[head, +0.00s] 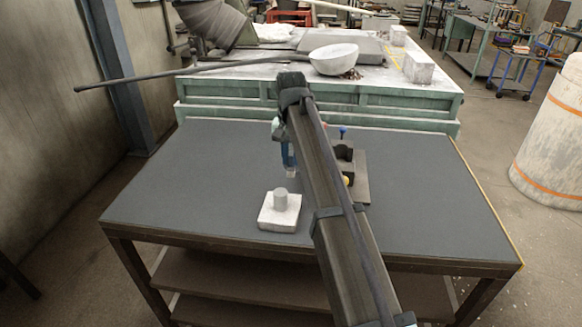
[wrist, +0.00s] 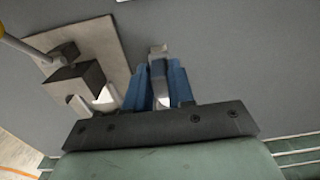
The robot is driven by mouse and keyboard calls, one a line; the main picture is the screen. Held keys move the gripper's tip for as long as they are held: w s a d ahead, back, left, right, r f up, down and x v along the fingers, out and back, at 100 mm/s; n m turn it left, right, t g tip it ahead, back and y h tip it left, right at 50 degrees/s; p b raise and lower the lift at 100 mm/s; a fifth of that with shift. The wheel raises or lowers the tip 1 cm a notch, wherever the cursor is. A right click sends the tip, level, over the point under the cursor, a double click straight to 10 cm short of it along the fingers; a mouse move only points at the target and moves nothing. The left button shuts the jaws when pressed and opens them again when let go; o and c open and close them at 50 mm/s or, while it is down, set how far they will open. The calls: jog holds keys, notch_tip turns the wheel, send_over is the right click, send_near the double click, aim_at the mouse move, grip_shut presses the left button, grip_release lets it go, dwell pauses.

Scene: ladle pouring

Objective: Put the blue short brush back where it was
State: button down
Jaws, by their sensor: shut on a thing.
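My gripper (head: 291,172) points down over the dark table, left of the brown tool stand.
A white block with a grey cylinder (head: 280,203) stands on the table, in front of my gripper. A yellow knob (head: 347,180) is at the stand. Behind is a green bench (head: 400,97) with a white bowl (head: 333,60) and a long dark rod (head: 150,77). The table's left side is clear.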

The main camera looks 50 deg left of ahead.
aim_at(291, 166)
jog(key=shift+f, duration=1.9)
jog(key=shift+f, duration=0.15)
jog(key=c, duration=1)
grip_release()
jog(key=shift+o, duration=0.2)
jog(key=shift+r, duration=0.2)
notch_tip(291, 166, up, 12)
